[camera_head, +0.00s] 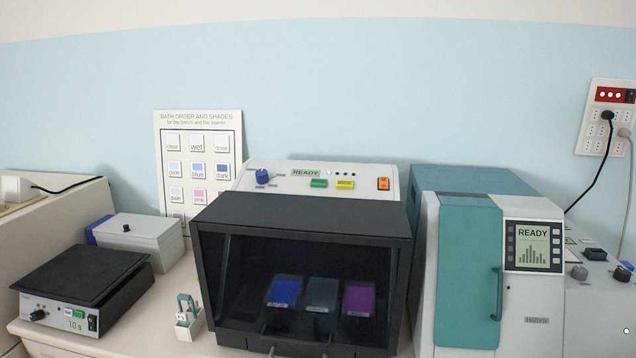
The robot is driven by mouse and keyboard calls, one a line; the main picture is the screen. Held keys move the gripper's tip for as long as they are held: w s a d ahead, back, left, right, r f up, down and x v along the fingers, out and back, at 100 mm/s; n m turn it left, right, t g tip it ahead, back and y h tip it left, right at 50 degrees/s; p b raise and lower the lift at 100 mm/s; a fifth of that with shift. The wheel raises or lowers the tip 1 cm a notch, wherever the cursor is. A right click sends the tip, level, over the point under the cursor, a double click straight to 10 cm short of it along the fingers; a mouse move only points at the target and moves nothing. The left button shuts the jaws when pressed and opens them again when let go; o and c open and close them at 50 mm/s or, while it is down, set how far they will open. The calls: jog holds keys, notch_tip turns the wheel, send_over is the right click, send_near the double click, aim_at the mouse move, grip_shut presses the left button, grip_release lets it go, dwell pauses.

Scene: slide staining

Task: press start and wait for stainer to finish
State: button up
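A stainer with a dark see-through hood (300,215) stands at the centre of the bench, hood down. Behind the hood is its white control panel (285,176). The panel's small display (306,173) reads READY. A green button (319,183), a yellow button (345,185), an orange switch (383,184) and a blue knob (263,176) sit on it; their labels are too small to read. Inside the hood show a blue bath (284,292), a dark grey bath (321,296) and a purple bath (358,300). My gripper is not in view.
At right stands a teal and white machine (470,250) whose screen (533,246) also reads READY. At left are a black-topped plate unit (80,275) showing 10 s, a grey box (138,240) and a small holder (188,318). A chart (200,119) is behind.

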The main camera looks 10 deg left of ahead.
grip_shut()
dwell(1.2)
